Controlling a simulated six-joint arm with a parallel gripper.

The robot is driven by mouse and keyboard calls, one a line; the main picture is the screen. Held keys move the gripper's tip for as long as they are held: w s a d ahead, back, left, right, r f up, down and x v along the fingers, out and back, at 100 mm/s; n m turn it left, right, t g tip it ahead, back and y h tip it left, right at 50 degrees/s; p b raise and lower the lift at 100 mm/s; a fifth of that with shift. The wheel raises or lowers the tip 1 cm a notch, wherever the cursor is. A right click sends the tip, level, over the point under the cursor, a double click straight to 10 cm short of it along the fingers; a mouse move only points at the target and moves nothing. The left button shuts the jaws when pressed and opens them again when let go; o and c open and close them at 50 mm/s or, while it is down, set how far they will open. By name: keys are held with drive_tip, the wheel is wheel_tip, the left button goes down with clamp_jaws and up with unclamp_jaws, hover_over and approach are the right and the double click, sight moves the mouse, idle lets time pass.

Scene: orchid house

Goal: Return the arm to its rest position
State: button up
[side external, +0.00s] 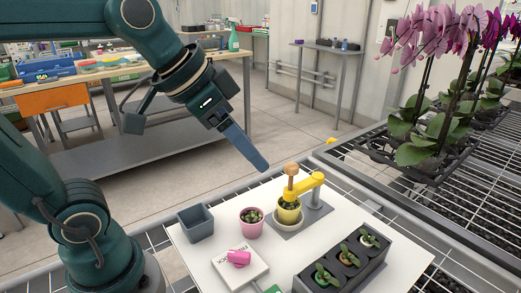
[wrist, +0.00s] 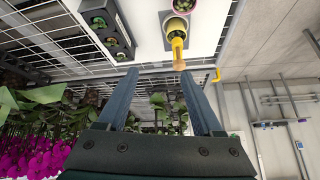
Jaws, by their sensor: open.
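My gripper (side external: 261,164) hangs in the air above and behind the white board (side external: 186,256), its blue-grey fingers angled down to the right. In the wrist view my gripper (wrist: 158,74) shows two fingers spread wide with nothing between them. The fingertips are apart from the yellow lever (side external: 308,183) with its wooden knob (side external: 291,168), which stands over a yellow pot (side external: 289,215) on a pale saucer. The wrist view also shows the yellow lever (wrist: 178,48) beyond the fingertips.
On the board are an empty-looking grey square pot (side external: 196,223), a pink pot (side external: 251,229) with a plant, a pink item (side external: 239,258) on a white box, and a black tray (side external: 365,268) with three plants. Orchids (side external: 437,120) stand on the mesh bench at right. Open floor lies behind.

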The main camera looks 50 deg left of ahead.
drive_tip(key=s+a+f+n+g+y, duration=0.1)
drive_tip(key=s+f+n, duration=0.1)
drive_tip(key=s+f, duration=0.4)
drive_tip(key=shift+s+f+n, duration=0.25)
drive_tip(key=shift+s+n, duration=0.15)
drive_tip(key=shift+s, duration=0.35)
